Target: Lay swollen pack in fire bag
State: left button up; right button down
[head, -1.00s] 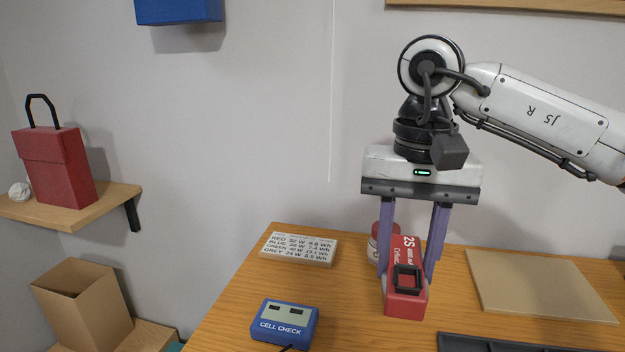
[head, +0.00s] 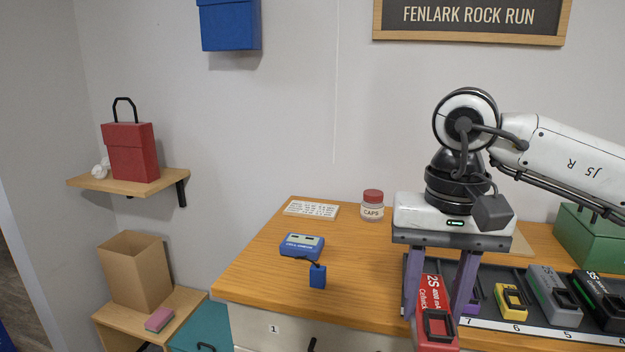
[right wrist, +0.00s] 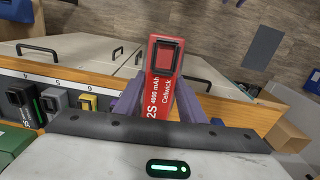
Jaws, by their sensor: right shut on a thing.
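A red battery pack (head: 431,291) with white "2S 4000 mAh Cellrick" print and a black-framed end is between the purple fingers of my right gripper (head: 437,300). The gripper is shut on it. In the right wrist view the pack (right wrist: 160,88) sticks out from the jaws, past the worktop's front edge. I cannot tell from here whether it is swollen. A red bag (head: 131,152) with a black handle, likely the fire bag, stands upright on a wall shelf at the far left, well away from the gripper. Its flap looks down. My left gripper is not in view.
A rack (head: 540,327) with yellow, grey and black packs lies right of the gripper. A blue cell checker (head: 302,246) and a caps jar (head: 372,205) stand on the worktop. An open cardboard box (head: 136,273) stands below the shelf (head: 150,188). Room between shelf and worktop is clear.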

jog(key=shift+s+d+f, duration=0.1)
jog(key=shift+d+f, duration=0.55)
jog(key=shift+f, duration=0.3)
jog(key=s+d+f+n+p, duration=0.1)
jog(key=s+d+f+n, duration=0.1)
jog(key=s+f, duration=0.6)
notch_tip(320, 180, down, 3)
jog(key=shift+s+d+r, duration=0.15)
jog(key=shift+s+d, duration=0.15)
jog(key=shift+d, duration=0.4)
jog(key=shift+r, duration=0.1)
